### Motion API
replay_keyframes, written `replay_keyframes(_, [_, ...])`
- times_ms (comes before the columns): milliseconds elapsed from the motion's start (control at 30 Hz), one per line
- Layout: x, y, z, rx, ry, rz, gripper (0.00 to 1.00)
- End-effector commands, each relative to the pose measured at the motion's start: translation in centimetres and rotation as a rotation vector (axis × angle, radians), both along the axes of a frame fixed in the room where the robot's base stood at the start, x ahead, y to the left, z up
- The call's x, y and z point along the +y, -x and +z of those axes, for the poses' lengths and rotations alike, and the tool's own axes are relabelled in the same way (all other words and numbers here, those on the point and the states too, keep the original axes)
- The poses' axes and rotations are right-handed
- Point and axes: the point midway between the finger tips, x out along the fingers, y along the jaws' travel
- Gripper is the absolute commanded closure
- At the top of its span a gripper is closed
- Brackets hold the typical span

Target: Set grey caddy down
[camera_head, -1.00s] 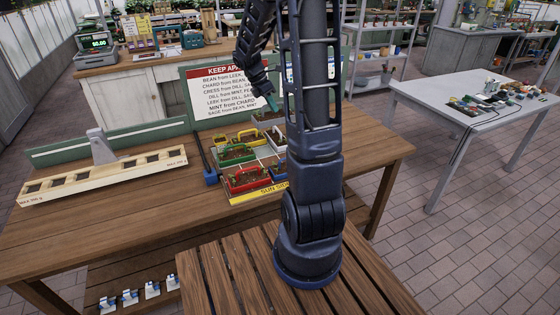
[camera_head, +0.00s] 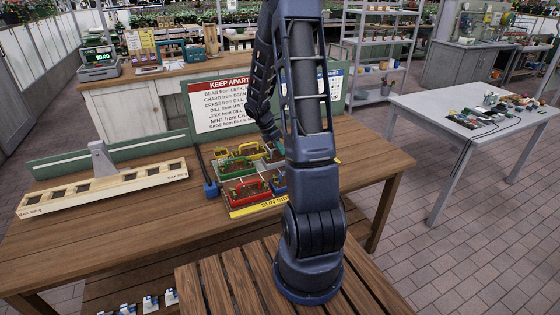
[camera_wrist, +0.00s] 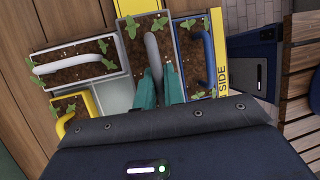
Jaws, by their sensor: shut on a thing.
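In the wrist view, the teal fingers of my gripper (camera_wrist: 161,90) are shut on the grey handle of the grey caddy (camera_wrist: 131,57), which holds dark soil and green seedlings. The caddy lies between a pale caddy with a whitish handle (camera_wrist: 79,86) on the left and a blue-handled caddy (camera_wrist: 208,45) on the right. I cannot tell whether its base touches the tray.
A yellow-handled caddy (camera_wrist: 78,101) is at lower left in the wrist view. In the head view, red (camera_head: 249,192) and green (camera_head: 236,168) caddies stand on the tray, with its yellow front edge (camera_head: 255,207). A sign board (camera_head: 220,105) rises behind. A slotted wooden rack (camera_head: 105,190) stands left.

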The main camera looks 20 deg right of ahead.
Motion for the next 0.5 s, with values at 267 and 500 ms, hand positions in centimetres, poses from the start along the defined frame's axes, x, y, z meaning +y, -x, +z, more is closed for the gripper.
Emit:
replay_keyframes(267, [-0.1, 0.0, -2.3, -0.001, 0.000, -0.002, 1.00])
replay_keyframes(500, [0.0, 0.0, -4.6, 0.001, 0.000, 0.000, 1.00])
